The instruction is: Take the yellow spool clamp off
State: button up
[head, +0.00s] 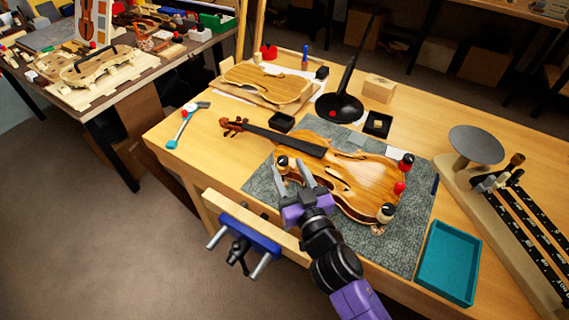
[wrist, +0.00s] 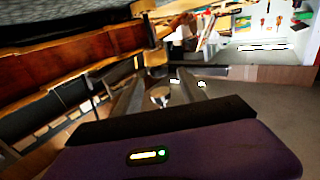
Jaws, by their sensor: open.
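The violin (head: 345,178) lies on a grey mat (head: 262,178) on the bench. A spool clamp with a dark knob and pale top (head: 283,161) sits on its near left edge. Another dark-and-pale clamp (head: 386,212) is at the near right edge, and a dark-topped red one (head: 406,161) is at the far right. I cannot make out clear yellow on any clamp. My gripper (head: 289,170) is open at the near left clamp. In the wrist view, the open fingers (wrist: 160,78) point toward the violin's edge, with a small clamp-like part (wrist: 160,97) showing between them; contact cannot be told.
A teal tray (head: 447,262) stands empty at the near right. A blue vise (head: 247,237) is on the bench front below my gripper. A black lamp base (head: 339,107) and small black boxes stand behind the violin. A turntable-like grey disc (head: 476,145) is at right.

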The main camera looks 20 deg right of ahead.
jog(key=s, duration=0.3)
jog(key=shift+s+b, duration=0.2)
jog(key=shift+b, duration=0.15)
